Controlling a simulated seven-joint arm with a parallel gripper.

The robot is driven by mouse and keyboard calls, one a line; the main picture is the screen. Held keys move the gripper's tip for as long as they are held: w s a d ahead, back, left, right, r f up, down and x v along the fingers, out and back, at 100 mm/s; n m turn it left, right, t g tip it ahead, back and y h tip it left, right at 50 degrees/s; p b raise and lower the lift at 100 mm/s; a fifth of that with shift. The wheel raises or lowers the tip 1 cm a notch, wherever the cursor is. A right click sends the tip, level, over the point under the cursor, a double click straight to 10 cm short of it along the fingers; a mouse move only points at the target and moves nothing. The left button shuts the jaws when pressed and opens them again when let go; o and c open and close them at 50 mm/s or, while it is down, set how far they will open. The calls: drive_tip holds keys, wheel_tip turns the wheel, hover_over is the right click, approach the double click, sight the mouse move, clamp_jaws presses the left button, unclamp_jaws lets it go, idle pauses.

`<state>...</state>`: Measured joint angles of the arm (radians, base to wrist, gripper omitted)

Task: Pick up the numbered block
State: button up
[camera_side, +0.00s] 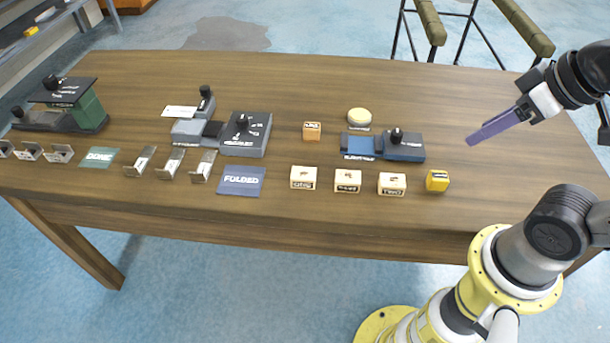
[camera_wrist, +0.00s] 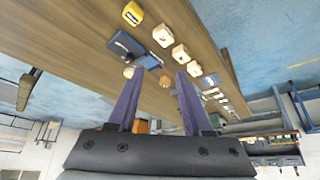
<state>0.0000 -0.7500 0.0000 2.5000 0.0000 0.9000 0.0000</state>
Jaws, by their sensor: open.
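Several small blocks lie on the wooden table. A yellow block (camera_side: 437,180) with a dark mark on its face sits at the right end of the front row; it also shows in the wrist view (camera_wrist: 132,13). Left of it are three cream blocks with dark lettering: right (camera_side: 392,184), middle (camera_side: 347,181) and left (camera_side: 303,178). An orange block (camera_side: 312,131) with a dark label sits behind them. The markings are too small to tell which is a number. My gripper (camera_side: 472,139), with purple fingers, is open and empty above the table's right side, apart from every block; its fingers show in the wrist view (camera_wrist: 160,85).
A blue-and-dark device (camera_side: 403,147) with a black knob stands behind the right cream blocks. A round cream button (camera_side: 359,117) is behind it. A FOLDED plate (camera_side: 241,181), metal brackets (camera_side: 172,164) and a dark knobbed device (camera_side: 245,134) occupy the left. The table's right end (camera_side: 510,190) is clear.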

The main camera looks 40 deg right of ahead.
idle(0.3)
drive_tip(key=o, duration=0.6)
drive_tip(key=shift+c, duration=0.2)
